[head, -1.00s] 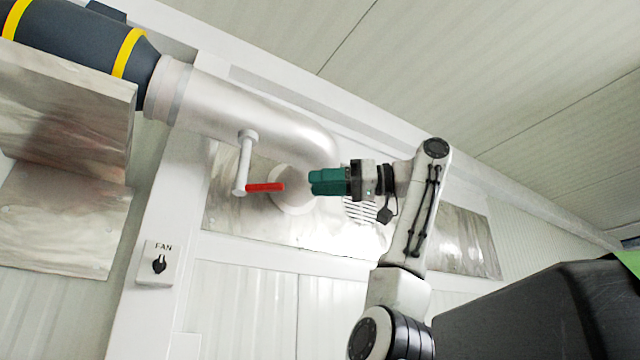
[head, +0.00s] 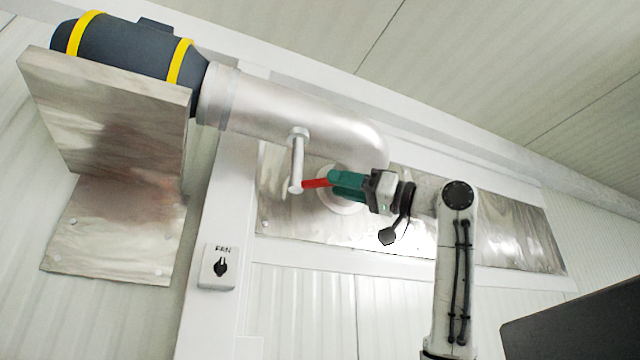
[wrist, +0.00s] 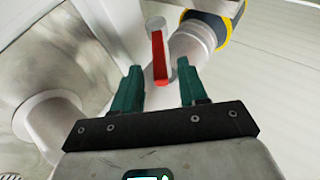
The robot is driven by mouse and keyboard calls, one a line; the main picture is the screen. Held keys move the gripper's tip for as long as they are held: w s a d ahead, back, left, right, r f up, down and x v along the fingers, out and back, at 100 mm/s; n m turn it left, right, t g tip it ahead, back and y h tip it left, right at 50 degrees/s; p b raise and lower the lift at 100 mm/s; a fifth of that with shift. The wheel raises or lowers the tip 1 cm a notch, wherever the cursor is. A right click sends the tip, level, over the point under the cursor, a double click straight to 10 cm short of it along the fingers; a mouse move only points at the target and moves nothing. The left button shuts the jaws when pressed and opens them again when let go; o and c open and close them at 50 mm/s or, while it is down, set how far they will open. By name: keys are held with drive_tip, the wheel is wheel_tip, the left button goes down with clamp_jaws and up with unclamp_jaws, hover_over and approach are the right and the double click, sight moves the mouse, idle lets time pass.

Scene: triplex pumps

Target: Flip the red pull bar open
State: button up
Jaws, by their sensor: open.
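The red pull bar (head: 316,183) sticks out sideways from the lower end of a grey rod (head: 297,163) that hangs from the big silver pipe. My gripper (head: 332,184) has green fingers and stands at the bar's right end in the head view, covering part of that end. In the wrist view the red bar (wrist: 160,58) lies ahead, between the lines of the two open green fingers (wrist: 160,84). Its near end is around the fingertips. I cannot tell whether a finger touches it.
The silver pipe (head: 260,108) bends down into a metal wall plate (head: 500,225) behind my gripper. A dark cylinder with yellow bands (head: 125,50) and a metal bracket (head: 105,115) are at left. A FAN switch (head: 218,267) sits below left.

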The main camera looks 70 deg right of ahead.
sight(321, 179)
drive_tip(key=shift+p+x, duration=0.8)
drive_tip(key=shift+x, duration=1.8)
drive_tip(key=shift+c, duration=0.2)
clamp_jaws()
